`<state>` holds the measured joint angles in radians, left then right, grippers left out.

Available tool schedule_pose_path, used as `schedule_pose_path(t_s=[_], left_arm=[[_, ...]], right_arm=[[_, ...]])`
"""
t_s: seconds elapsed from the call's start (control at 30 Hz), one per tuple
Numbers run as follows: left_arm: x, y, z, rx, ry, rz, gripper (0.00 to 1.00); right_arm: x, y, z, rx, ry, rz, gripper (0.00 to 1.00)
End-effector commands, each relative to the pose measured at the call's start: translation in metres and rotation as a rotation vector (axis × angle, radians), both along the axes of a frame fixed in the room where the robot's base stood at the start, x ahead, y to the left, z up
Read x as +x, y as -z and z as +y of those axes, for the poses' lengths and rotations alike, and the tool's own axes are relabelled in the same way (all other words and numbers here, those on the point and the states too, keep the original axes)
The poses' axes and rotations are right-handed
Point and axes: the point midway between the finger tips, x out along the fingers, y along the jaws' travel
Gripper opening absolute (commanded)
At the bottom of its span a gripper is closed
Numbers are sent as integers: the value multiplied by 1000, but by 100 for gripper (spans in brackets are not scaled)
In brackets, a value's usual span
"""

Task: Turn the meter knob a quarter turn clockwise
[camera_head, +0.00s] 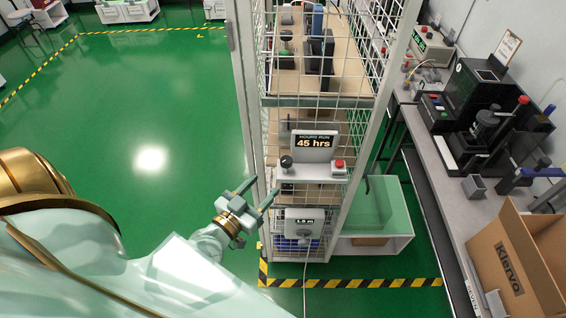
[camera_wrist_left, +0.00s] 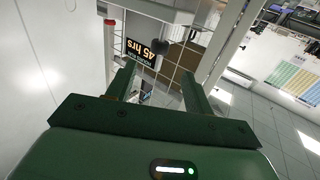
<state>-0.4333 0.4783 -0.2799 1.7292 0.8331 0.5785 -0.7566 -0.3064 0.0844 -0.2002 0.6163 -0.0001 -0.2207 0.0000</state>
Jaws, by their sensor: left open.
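A grey unit with a lit "45 hrs" display (camera_head: 314,142) stands on a rack shelf. It has a black ball knob (camera_head: 287,162) on its left and a red button (camera_head: 339,165) on its right. Below it is a smaller grey meter with a lit display (camera_head: 304,221) and a round grey dial (camera_head: 303,234). My left gripper (camera_head: 260,190) is open and empty, beside the rack's left front post, left of and above the smaller meter. In the left wrist view, the "45 hrs" display (camera_wrist_left: 147,52) appears tilted beyond the open fingers (camera_wrist_left: 158,82). My right gripper is not visible.
The rack has white wire mesh sides (camera_head: 385,60) and upright posts close to my left gripper. A workbench (camera_head: 432,180) with black machines and a cardboard box (camera_head: 520,265) stands at right. Green floor (camera_head: 150,120) is clear at left. A white cable hangs below the smaller meter.

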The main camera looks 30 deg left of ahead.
Motion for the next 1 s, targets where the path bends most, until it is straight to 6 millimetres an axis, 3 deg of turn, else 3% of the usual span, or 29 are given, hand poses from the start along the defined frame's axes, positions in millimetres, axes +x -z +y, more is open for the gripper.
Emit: schedule_pose_path(t_s=[0.2, 0.4, 0.83, 1.0], left_arm=[[56, -1, -3, -1, -1, -4, 52], [88, 0, -4, -1, -1, -1, 52], [99, 0, -5, -1, 0, 1, 52], [99, 0, -5, -1, 0, 0, 7]], right_arm=[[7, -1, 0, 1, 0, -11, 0], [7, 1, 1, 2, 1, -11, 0], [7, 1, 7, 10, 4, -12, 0], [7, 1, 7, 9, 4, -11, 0]])
